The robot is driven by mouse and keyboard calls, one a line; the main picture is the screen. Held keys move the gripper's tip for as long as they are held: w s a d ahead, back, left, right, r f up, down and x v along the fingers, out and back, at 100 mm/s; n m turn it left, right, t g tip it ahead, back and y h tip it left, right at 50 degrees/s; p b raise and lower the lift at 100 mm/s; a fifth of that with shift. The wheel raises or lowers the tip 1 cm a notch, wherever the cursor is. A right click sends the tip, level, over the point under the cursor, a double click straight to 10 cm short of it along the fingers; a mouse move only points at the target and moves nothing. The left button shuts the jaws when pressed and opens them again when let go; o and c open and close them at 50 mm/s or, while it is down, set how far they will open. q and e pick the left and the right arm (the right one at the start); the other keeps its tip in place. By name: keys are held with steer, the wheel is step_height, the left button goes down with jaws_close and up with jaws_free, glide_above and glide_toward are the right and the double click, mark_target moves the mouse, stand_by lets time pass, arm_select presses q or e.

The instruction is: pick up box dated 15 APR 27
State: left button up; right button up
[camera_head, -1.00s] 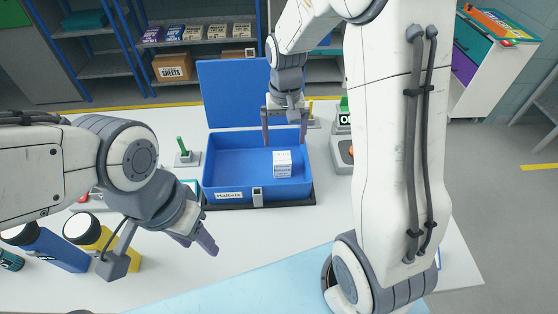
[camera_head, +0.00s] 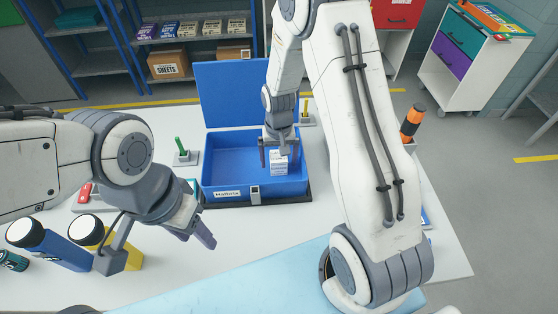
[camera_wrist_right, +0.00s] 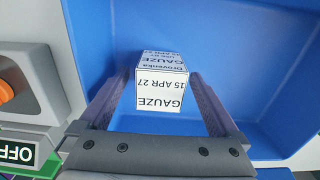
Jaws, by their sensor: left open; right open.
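The small white box (camera_head: 279,167) stands inside the open blue case (camera_head: 224,186). In the right wrist view the box (camera_wrist_right: 160,92) reads upside down "GAUZE" and "15 APR 27". My right gripper (camera_head: 279,156) is open over the case, with its fingers reaching down around the box. In the right wrist view the fingers of this gripper (camera_wrist_right: 161,80) lie one on each side of the box, with gaps showing. My left gripper (camera_head: 201,233) is open and empty above the white table, left of and nearer than the case.
The case lid (camera_head: 231,93) stands upright at the back. A green-handled stamp (camera_head: 183,152) is left of the case. An orange knob (camera_wrist_right: 16,88) shows beside the case in the wrist view.

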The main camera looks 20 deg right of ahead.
steer(key=c, duration=1.5)
steer(key=shift+o, duration=0.2)
steer(key=shift+r, duration=0.15)
